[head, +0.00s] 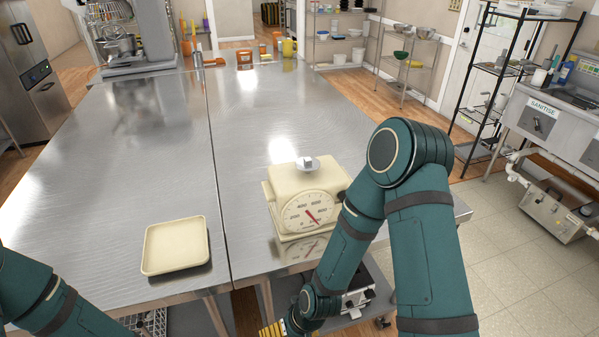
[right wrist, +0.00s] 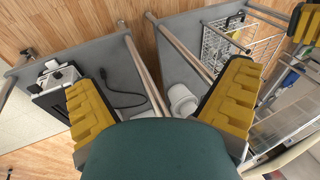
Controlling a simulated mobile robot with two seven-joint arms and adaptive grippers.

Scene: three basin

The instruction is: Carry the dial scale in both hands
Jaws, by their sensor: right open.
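The cream dial scale (head: 283,187) stands upright on the steel table near its front edge, in the head view. Its round white dial with a red needle faces me, and a small round plate with a block-shaped top sits above. My right forearm covers its lower right side. My right gripper (right wrist: 163,95) is open and empty, below the tabletop level and apart from the scale; its yellow fingers are cut off at the bottom of the head view. A yellow finger of my left gripper (right wrist: 306,24) shows at the right wrist view's upper right corner; its jaw opening is hidden.
A shallow cream tray (head: 176,246) lies on the table left of the scale, across the seam. Lower shelves hold a black-and-silver appliance (right wrist: 55,80), a white jar (right wrist: 183,99) and a wire rack (right wrist: 225,45).

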